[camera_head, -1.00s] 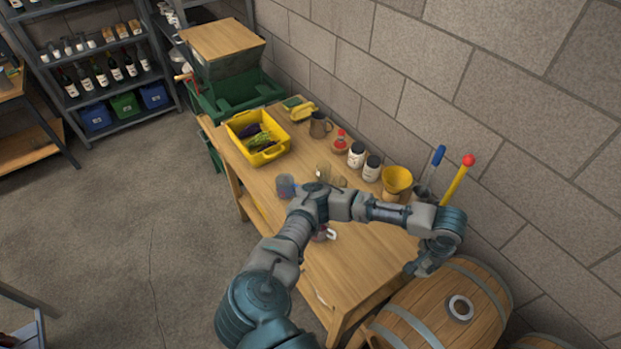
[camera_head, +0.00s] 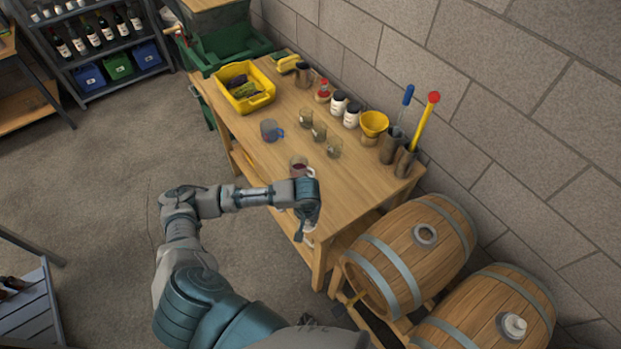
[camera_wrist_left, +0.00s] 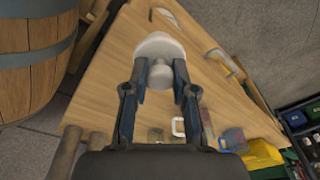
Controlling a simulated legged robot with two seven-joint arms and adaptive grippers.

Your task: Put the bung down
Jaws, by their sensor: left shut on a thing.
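My left gripper (camera_head: 307,212) is over the near end of the wooden table, in the head view. In the left wrist view, the gripper (camera_wrist_left: 160,82) is shut on a pale bung (camera_wrist_left: 158,47) with a wide, round white end. The bung is held between the fingertips, with the tabletop behind it. I cannot tell whether it touches the table. In the head view the bung is mostly hidden by the gripper. My right gripper is not in view.
The table (camera_head: 352,185) holds a cup of dark red liquid (camera_head: 298,166), several glasses, a yellow funnel (camera_head: 374,123) and a yellow crate (camera_head: 262,100). To the right lie a barrel with an uncovered bung hole (camera_head: 425,233) and another with a white bung (camera_head: 514,325).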

